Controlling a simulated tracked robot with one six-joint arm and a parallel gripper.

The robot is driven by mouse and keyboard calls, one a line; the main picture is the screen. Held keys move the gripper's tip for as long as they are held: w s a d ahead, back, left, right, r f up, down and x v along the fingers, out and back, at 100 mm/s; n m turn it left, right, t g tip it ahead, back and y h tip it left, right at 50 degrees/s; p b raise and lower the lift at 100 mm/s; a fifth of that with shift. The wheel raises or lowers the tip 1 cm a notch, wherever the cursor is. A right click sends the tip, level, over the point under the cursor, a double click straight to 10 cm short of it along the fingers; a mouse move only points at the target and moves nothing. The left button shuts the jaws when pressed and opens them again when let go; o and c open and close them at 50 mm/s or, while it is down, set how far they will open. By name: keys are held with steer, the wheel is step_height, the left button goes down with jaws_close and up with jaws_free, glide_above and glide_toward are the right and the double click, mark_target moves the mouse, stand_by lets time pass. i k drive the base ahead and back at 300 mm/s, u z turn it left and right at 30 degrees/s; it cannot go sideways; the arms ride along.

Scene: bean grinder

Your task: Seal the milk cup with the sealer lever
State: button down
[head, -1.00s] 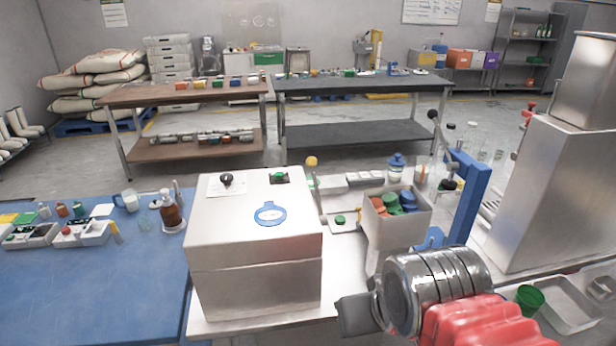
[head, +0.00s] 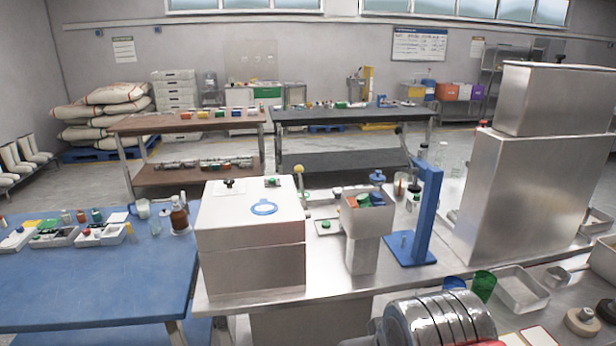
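A blue upright stand (head: 429,205) on a flat blue base (head: 402,250) stands on the steel table, right of the white box. Small dark knobbed parts (head: 414,189) show just left of its top; they may belong to the sealer lever, but I cannot tell. A blue cup (head: 455,287) and a green cup (head: 484,285) stand near the front right. I cannot tell which cup, if any, is the milk cup. The metal rings of my arm show at the bottom edge; my gripper is not in view.
A large white box (head: 252,250) stands on the left of the steel table. A bin of coloured pieces (head: 366,225) sits between it and the stand. A tall steel machine (head: 530,190) and an empty tray (head: 520,287) are at right. A blue table (head: 90,280) is at left.

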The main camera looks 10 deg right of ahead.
mark_target(298, 169)
steer(key=k, duration=0.6)
steer(key=u, duration=0.45)
steer(key=i, duration=0.7)
steer(key=u, duration=0.6)
steer(key=i, duration=1.25)
steer(key=z, duration=0.45)
